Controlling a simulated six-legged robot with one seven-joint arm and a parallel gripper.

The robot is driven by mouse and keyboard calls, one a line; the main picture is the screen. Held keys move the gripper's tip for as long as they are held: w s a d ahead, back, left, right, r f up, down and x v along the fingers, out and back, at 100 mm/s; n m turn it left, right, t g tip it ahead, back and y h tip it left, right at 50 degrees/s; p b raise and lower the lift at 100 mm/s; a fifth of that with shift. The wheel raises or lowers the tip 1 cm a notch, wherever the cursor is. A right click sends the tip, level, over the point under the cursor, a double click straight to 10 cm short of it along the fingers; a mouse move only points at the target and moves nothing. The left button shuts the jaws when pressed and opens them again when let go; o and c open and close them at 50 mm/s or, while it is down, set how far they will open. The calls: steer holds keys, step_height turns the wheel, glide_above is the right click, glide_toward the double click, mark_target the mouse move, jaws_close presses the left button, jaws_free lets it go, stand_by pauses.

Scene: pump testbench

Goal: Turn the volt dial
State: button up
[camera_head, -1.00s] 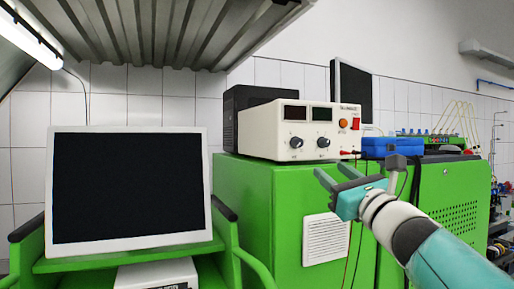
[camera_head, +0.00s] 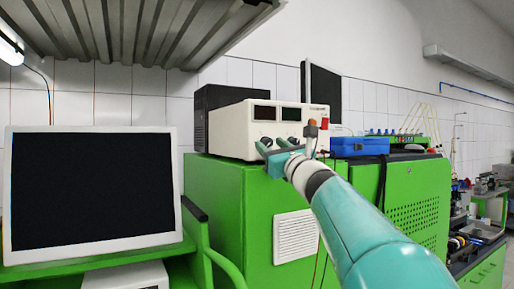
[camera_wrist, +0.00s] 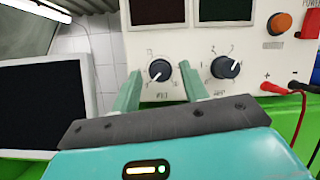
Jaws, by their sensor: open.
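The white power supply (camera_head: 232,132) stands on the green cabinet, with two dark displays on its front. In the wrist view the volt dial (camera_wrist: 160,71) is a black knob with a white pointer, the left of two knobs. The right knob (camera_wrist: 225,67) sits beside it. My gripper (camera_wrist: 158,90) is open, its two fingers reaching towards the panel on either side of the volt dial. I cannot tell whether the fingers touch the panel. In the head view my gripper (camera_head: 274,148) is in front of the supply's face and hides most of the knobs.
An orange button (camera_wrist: 280,23) and red and black leads (camera_wrist: 272,88) are at the panel's right. A monitor (camera_head: 92,190) stands left.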

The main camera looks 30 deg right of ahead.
jaws_close()
